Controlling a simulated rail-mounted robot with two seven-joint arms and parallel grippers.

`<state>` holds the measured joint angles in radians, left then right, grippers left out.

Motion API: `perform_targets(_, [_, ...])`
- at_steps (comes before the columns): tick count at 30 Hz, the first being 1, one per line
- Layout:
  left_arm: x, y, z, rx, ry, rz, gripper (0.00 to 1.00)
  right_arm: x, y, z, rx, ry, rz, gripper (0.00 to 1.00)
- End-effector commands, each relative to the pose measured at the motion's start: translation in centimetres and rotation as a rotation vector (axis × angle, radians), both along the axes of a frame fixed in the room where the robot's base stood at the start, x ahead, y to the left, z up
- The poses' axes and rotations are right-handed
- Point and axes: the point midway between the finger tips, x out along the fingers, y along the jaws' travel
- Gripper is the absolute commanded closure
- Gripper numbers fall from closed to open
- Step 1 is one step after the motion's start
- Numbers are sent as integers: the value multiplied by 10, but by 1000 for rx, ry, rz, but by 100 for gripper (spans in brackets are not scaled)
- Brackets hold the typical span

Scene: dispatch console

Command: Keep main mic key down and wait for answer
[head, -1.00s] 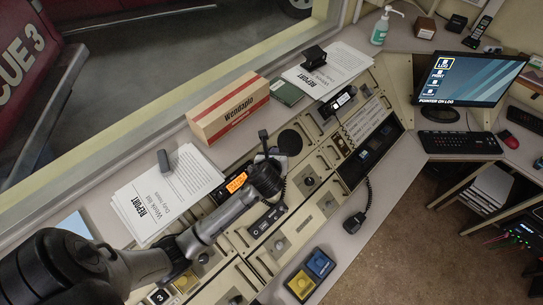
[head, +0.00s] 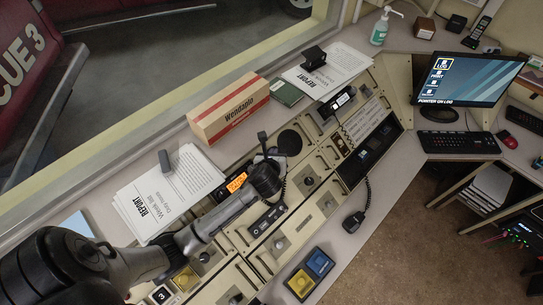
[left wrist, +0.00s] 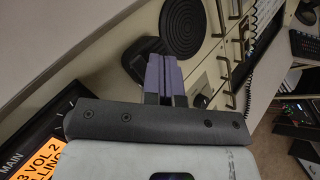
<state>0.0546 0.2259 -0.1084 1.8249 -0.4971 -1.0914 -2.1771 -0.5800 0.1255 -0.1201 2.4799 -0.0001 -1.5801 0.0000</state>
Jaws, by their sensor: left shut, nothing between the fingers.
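My left gripper (head: 268,158) is over the middle of the console. In the left wrist view its two purplish fingers (left wrist: 164,75) are shut together, with nothing seen between them. Their tips are at a black block (left wrist: 140,56), which looks like the base of the main mic; I cannot tell whether they press a key. In the head view a small black mic head (head: 262,136) stands up just beyond the gripper. The key is hidden. An orange display (head: 237,182) lights beside my wrist; the left wrist view shows its panel, marked MAIN (left wrist: 12,162). My right gripper is not in view.
A Wendaplo box (head: 228,110) and report papers (head: 170,190) lie along the window ledge. A round dark speaker grille (head: 290,142) is right of the gripper. A hand mic (head: 354,222) on a coiled cord and a blue-yellow button box (head: 310,274) lie at the front.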

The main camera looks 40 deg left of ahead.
Motion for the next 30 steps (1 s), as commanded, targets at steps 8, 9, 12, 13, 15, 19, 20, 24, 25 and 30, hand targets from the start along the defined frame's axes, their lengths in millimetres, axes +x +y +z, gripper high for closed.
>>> perform_targets(8, [0,1,-1,0,0,0,100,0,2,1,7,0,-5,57])
perform_targets(9, [0,1,-1,0,0,0,100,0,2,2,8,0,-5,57])
perform_targets(12, [0,2,-2,-1,0,1,100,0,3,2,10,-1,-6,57])
perform_targets(13, [0,2,-3,-1,0,1,100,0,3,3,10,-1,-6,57])
perform_targets(15, [0,2,-4,-1,0,1,100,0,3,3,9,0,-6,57])
perform_targets(19, [0,3,-5,0,1,1,100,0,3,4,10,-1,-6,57])
perform_targets(20, [0,4,-5,0,1,1,100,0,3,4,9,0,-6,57])
perform_targets(24, [0,4,-7,0,2,0,100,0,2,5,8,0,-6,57])
perform_targets(25, [0,4,-7,0,1,1,100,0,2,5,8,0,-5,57])
perform_targets(30, [0,4,-7,0,1,1,100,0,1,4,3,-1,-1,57])
